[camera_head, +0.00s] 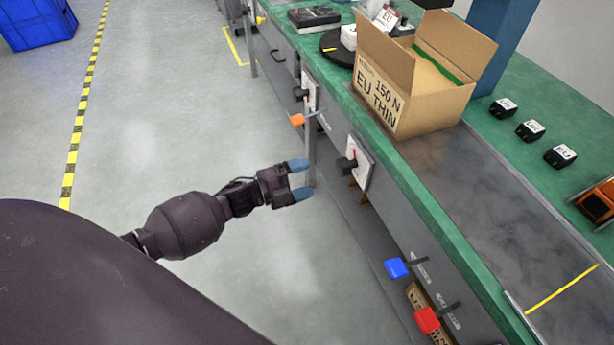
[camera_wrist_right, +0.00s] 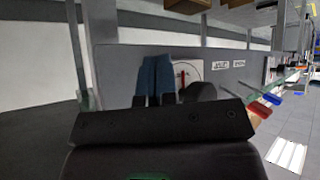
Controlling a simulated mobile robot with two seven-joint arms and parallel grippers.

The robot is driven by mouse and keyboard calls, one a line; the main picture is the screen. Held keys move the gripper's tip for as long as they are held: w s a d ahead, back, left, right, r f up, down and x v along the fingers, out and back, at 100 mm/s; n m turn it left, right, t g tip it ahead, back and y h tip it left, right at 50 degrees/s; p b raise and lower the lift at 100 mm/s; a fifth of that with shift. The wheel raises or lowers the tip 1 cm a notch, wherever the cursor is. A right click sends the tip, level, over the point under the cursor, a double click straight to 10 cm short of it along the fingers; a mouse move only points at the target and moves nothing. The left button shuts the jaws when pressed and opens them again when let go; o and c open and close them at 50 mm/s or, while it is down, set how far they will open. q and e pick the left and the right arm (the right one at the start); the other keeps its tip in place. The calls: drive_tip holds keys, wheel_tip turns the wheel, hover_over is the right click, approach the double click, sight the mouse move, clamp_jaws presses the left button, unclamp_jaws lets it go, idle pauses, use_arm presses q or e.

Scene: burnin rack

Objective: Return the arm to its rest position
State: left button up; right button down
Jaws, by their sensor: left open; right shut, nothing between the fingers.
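My left gripper (camera_head: 301,179) has blue fingertips and is open, with nothing between its fingers. My right gripper (camera_wrist_right: 155,78) shows only in the right wrist view. Its blue fingers are together and empty, in front of a grey panel with a round dial (camera_wrist_right: 186,75).
A green-edged workbench (camera_head: 430,205) runs along the right, with an open cardboard box (camera_head: 388,95) and several black blocks (camera_head: 530,130) on it.

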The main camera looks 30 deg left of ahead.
drive_tip(key=shift+w+r, duration=0.1)
drive_tip(key=shift+w, duration=0.25)
use_arm(q)
drive_tip(key=s+r+n+g+y+p, duration=0.1)
drive_tip(key=s+n+y+p, duration=0.3)
drive_tip(key=s+n, duration=0.6)
drive_tip(key=s+r+n+g+y+p, duration=0.2)
drive_tip(key=s+n+y, duration=0.5)
drive_tip(key=s, duration=1.2)
drive_tip(key=r+n+p, duration=0.1)
drive_tip(key=n+p, duration=0.1)
drive_tip(key=n, duration=0.2)
drive_tip(key=shift+s+a, duration=0.15)
drive_tip(key=shift+s, duration=0.1)
use_arm(e)
wheel_tip(320, 180, up, 7)
drive_tip(key=t, duration=0.1)
drive_tip(key=shift+w+d+r, duration=0.1)
drive_tip(key=shift+w+r, duration=0.1)
drive_tip(key=shift+r, duration=0.1)
use_arm(q)
drive_tip(key=shift+f, duration=0.1)
use_arm(e)
drive_tip(key=shift+w+a, duration=0.15)
drive_tip(key=shift+a, duration=0.05)
